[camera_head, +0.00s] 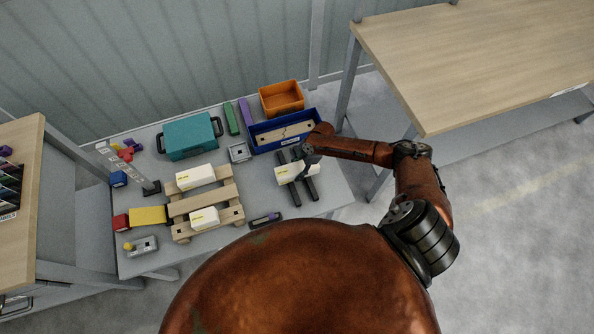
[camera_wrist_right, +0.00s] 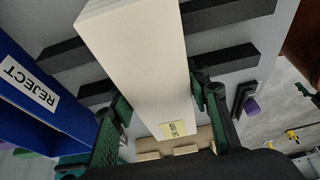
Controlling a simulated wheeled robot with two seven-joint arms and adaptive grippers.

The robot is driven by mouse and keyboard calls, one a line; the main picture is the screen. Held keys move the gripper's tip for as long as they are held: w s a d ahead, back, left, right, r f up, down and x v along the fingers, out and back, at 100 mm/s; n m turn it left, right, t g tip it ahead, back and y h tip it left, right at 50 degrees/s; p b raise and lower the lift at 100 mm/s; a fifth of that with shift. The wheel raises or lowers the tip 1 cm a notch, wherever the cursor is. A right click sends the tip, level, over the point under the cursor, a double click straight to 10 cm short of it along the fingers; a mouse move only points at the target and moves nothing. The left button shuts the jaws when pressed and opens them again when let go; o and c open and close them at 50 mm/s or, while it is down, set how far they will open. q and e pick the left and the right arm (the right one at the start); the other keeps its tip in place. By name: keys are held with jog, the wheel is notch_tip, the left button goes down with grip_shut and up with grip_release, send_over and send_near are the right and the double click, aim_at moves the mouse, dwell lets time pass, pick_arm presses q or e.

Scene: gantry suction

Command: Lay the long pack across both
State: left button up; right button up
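The long pack (camera_head: 291,174) is a white box with a yellow label, at the right of the grey table. It lies crosswise over two dark bars (camera_head: 311,187); whether it rests on them or hangs just above is unclear. My right gripper (camera_head: 306,160) is at the pack. In the right wrist view its green-padded fingers stand close against both long sides of the pack (camera_wrist_right: 135,60), apparently shut on it. Two shorter white packs, a rear one (camera_head: 196,176) and a front one (camera_head: 204,218), sit apart on a wooden pallet (camera_head: 222,196). My left gripper is not in view.
A blue REJECT tray (camera_head: 262,149) stands behind the bars, also in the wrist view (camera_wrist_right: 45,105). An orange bin (camera_head: 281,97), teal case (camera_head: 189,136), yellow block (camera_head: 148,215) and grey fixture (camera_head: 239,152) surround the pallet. A dark device with purple (camera_head: 264,219) lies between pallet and bars.

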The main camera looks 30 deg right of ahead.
jog(key=c, duration=1)
jog(key=shift+w+r, duration=0.1)
jog(key=shift+r, duration=0.05)
